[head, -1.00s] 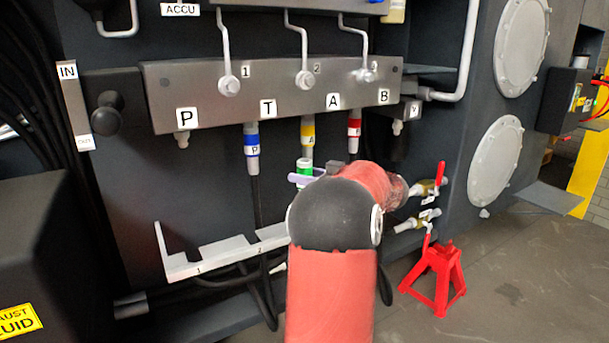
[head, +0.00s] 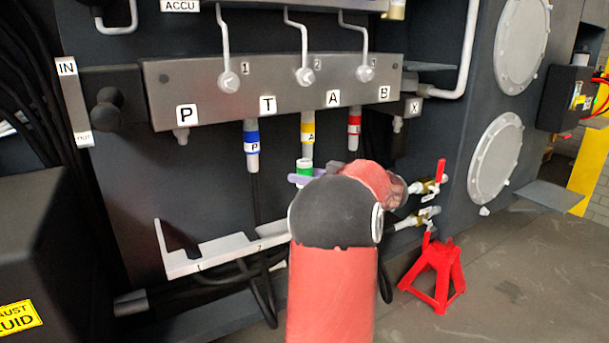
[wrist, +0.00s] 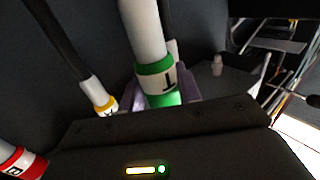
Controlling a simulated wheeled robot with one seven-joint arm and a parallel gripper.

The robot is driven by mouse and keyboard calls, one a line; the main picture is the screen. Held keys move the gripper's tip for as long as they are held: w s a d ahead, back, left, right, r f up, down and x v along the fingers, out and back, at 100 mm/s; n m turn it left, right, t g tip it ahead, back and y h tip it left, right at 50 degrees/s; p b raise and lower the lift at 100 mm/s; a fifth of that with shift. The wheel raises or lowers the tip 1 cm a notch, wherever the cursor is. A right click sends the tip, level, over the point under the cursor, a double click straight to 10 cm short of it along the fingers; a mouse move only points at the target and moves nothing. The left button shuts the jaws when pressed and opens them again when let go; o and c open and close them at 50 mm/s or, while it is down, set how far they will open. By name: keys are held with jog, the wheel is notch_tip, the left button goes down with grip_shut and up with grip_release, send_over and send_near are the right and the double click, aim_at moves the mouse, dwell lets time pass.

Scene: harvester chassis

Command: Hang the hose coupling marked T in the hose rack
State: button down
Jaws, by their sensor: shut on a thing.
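The T hose coupling, white with a green band, is in my gripper. In the wrist view the green band (wrist: 155,70) with its T label shows between my purple fingers (wrist: 160,98). In the head view the coupling's green band (head: 304,167) shows just below the yellow-banded A coupling, with my gripper (head: 303,178) around it; my arm hides much of the fingers. The white hose rack (head: 215,262), with slots numbered 1 and 2 showing, is lower left of my gripper. Its right end is hidden by my arm.
Port P is empty below. Brass valves (head: 428,187) and a red stand (head: 437,272) are at right. Black hoses hang behind the rack.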

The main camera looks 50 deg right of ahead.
jog(key=shift+f+b, duration=0.9)
jog(key=shift+f, duration=1)
jog(key=shift+p, duration=0.5)
jog(key=shift+f, duration=0.15)
jog(key=shift+f+b, duration=1.4)
jog(key=shift+f, duration=1)
jog(key=c, duration=0.9)
grip_release()
jog(key=v, duration=0.8)
